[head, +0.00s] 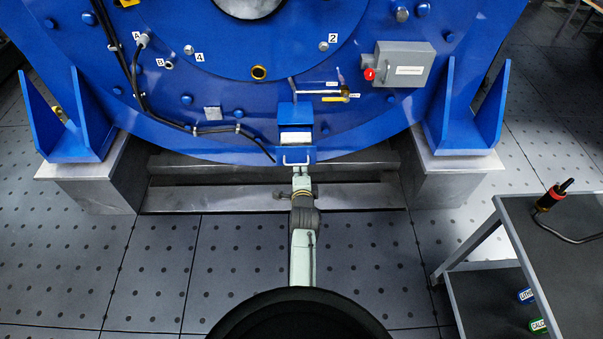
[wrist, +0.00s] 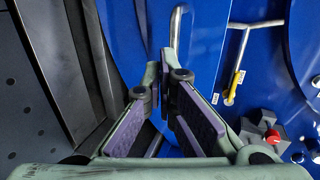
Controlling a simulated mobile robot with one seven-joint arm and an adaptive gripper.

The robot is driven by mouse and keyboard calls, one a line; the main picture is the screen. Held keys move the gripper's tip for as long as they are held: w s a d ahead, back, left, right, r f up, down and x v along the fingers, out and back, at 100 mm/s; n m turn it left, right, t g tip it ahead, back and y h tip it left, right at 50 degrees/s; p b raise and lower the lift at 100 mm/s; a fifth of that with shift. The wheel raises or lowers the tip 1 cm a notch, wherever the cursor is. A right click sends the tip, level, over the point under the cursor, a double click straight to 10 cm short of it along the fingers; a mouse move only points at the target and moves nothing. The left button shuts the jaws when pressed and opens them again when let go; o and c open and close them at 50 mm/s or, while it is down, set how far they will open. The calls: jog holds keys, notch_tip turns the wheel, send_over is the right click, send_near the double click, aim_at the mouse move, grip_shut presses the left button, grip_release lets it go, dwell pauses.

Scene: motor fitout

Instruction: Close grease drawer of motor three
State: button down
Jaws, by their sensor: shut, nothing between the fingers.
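The grease drawer (head: 308,156) is at the lower middle of the blue motor, under a small blue housing (head: 294,112). It stands out from the housing, with a pale inside showing between them. Its silver handle (head: 285,157) is on the front; the handle also shows at the top of the wrist view (wrist: 176,28). My gripper (head: 301,172) is just in front of and below the drawer front in the head view. In the wrist view its purple-padded fingers (wrist: 164,70) come together at the tips, empty, close to the handle. I cannot tell whether they touch it.
A yellow-handled lever (head: 335,96) and a grey box (head: 405,64) with a red knob (head: 369,74) are right of the drawer. A black cable (head: 137,90) runs down the left. Grey blocks (head: 455,170) flank the motor. A dark cart (head: 560,245) stands at right.

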aim_at(300, 154)
jog(key=w+b, duration=0.4)
jog(key=w, duration=0.6)
jog(key=shift+w+f, duration=0.15)
jog(key=shift+w, duration=0.55)
jog(key=shift+r, duration=0.2)
jog(key=shift+f, duration=0.1)
